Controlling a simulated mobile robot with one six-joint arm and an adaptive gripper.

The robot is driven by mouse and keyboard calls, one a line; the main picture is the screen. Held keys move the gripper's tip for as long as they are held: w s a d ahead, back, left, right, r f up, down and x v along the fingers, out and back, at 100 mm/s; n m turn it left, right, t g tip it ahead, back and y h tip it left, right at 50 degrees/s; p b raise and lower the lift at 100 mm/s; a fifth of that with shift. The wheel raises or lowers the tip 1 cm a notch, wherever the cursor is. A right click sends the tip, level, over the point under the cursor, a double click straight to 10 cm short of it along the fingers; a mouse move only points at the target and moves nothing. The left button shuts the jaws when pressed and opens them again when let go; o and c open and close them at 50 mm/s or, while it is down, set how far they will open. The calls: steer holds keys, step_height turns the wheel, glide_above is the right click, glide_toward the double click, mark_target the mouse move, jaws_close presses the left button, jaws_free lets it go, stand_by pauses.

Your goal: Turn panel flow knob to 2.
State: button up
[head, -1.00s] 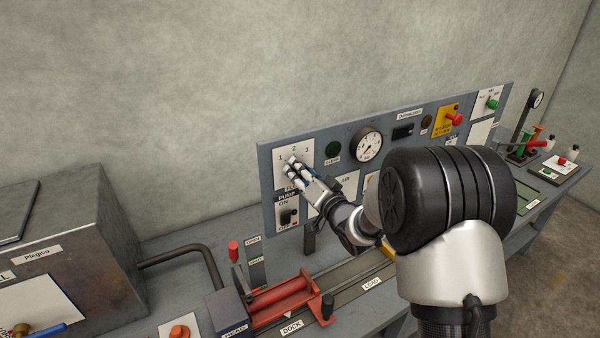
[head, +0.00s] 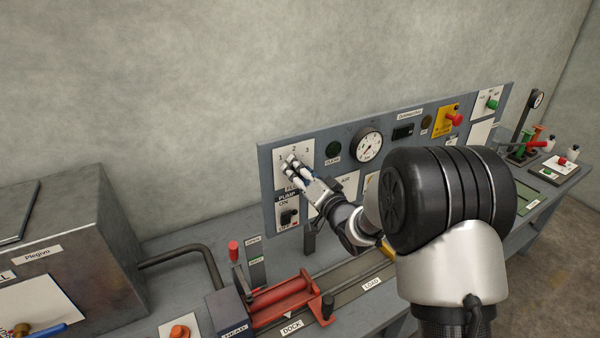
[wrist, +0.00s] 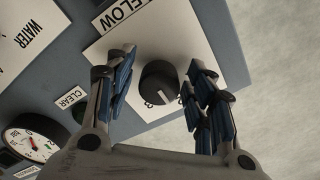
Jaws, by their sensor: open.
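The flow knob (wrist: 158,82) is a round dark knob on a white plate (wrist: 165,28) marked FLOW. A light mark shows near its lower edge in the wrist view; I cannot tell for sure which number it faces. A 3 shows beside the knob, partly hidden. My gripper (wrist: 162,60) is open, with one finger on each side of the knob and visible gaps between.
The pump switch (head: 288,217) is just below the flow plate. A clear button (head: 333,149) and a gauge (head: 367,145) are to the right on the grey panel. A red clamp-like fixture (head: 285,298) stands on the bench below. Bare wall lies above the panel.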

steer(key=shift+s+d, duration=0.1)
steer(key=v, duration=1.1)
steer(key=shift+s+d, duration=0.2)
steer(key=shift+s, duration=0.1)
